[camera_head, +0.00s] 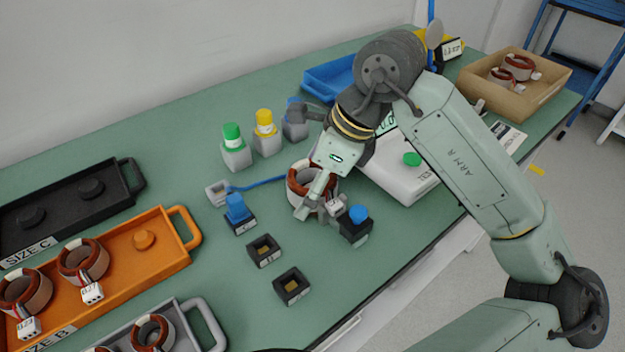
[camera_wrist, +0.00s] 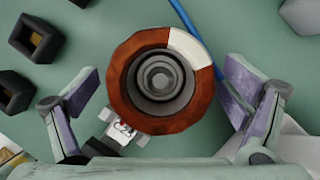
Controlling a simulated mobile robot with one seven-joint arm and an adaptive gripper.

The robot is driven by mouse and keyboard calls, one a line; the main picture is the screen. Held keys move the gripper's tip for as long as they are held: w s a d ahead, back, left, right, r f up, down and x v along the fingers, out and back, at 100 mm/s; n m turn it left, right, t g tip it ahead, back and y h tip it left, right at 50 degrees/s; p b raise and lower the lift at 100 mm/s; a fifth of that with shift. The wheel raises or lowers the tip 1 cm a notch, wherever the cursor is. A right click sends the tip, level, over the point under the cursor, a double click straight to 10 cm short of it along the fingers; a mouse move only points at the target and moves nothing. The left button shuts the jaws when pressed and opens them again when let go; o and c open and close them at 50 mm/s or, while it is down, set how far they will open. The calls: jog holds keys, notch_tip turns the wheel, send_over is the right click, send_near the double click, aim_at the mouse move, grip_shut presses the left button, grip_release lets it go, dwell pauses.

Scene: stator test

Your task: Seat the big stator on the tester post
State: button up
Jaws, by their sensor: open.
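The big stator (camera_wrist: 128,92), a ring of red-brown windings with a pale patch, fills the middle of the wrist view. It stands around the stepped grey tester post (camera_wrist: 158,77), whose top shows in its bore; whether it rests fully down is hidden. Its white connector (camera_wrist: 119,131) sticks out at the lower left. In the head view the stator (camera_head: 297,187) is partly covered by my gripper (camera_head: 319,206). My gripper is open; in the wrist view its two pads (camera_wrist: 160,92) stand on either side of the stator, apart from it.
A white tester box (camera_head: 385,178) with a green button stands close right. Blue-topped black blocks (camera_head: 353,230) and open black sockets (camera_head: 291,288) are nearby. Capped bottles (camera_head: 236,155) stand behind. An orange tray (camera_head: 165,262) holds stators at left. A blue cable (camera_head: 258,184) runs toward the stator.

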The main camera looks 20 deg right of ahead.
jog(key=v, duration=1.2)
jog(key=shift+c, duration=0.4)
dwell(2.0)
